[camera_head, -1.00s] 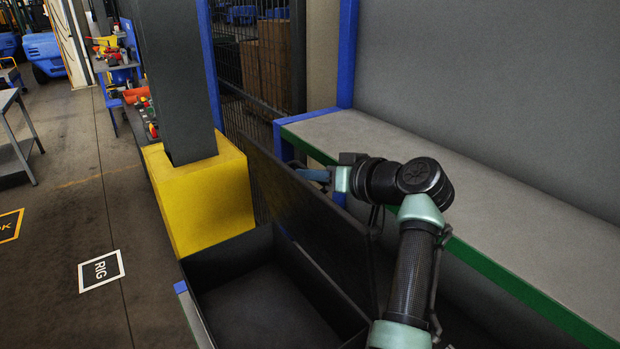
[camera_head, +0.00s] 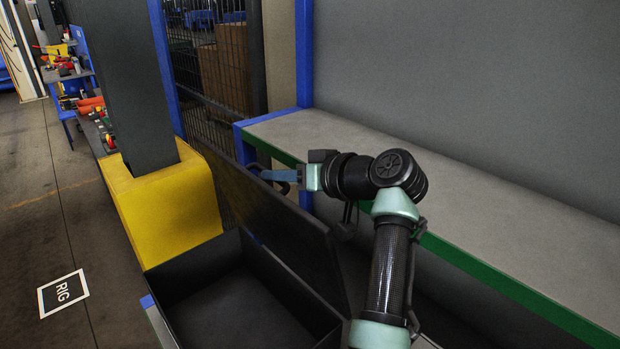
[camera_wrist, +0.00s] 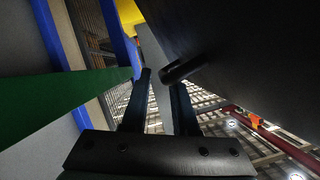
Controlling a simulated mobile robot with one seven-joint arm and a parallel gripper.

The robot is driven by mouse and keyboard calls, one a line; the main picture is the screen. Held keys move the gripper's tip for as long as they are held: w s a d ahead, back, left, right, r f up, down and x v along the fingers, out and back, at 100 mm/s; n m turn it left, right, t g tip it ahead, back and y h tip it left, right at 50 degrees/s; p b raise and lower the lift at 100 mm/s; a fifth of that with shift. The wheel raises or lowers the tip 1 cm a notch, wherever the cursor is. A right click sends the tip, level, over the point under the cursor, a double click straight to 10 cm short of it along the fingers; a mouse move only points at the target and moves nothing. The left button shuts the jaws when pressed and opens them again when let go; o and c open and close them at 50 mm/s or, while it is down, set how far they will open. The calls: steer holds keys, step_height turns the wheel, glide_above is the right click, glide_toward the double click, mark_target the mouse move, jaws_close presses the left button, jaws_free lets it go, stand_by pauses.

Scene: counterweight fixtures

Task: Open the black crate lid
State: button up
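The black crate (camera_head: 160,292) is open at the bottom of the head view, its dark inside showing. Its black lid (camera_head: 265,215) stands raised, steeply upright along the crate's right side. My gripper (camera_head: 264,172) is at the lid's upper edge, on the side away from the crate's inside. In the wrist view, the fingers of my gripper (camera_wrist: 160,80) are apart with a gap between them. The dark lid (camera_wrist: 245,45) fills the upper right there, and a short black bar (camera_wrist: 184,68) on it lies by the right fingertip. I cannot tell whether they touch.
A grey shelf with a green edge (camera_head: 440,243) runs along the right, close to my arm. A yellow block (camera_head: 170,210) around a dark post stands beyond the crate. A mesh fence (camera_head: 210,75) is behind. The floor at left, with a RIG sign (camera_head: 62,293), is clear.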

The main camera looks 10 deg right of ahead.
steer(key=b+v, duration=0.3)
steer(key=v, duration=0.8)
steer(key=shift+b, duration=0.35)
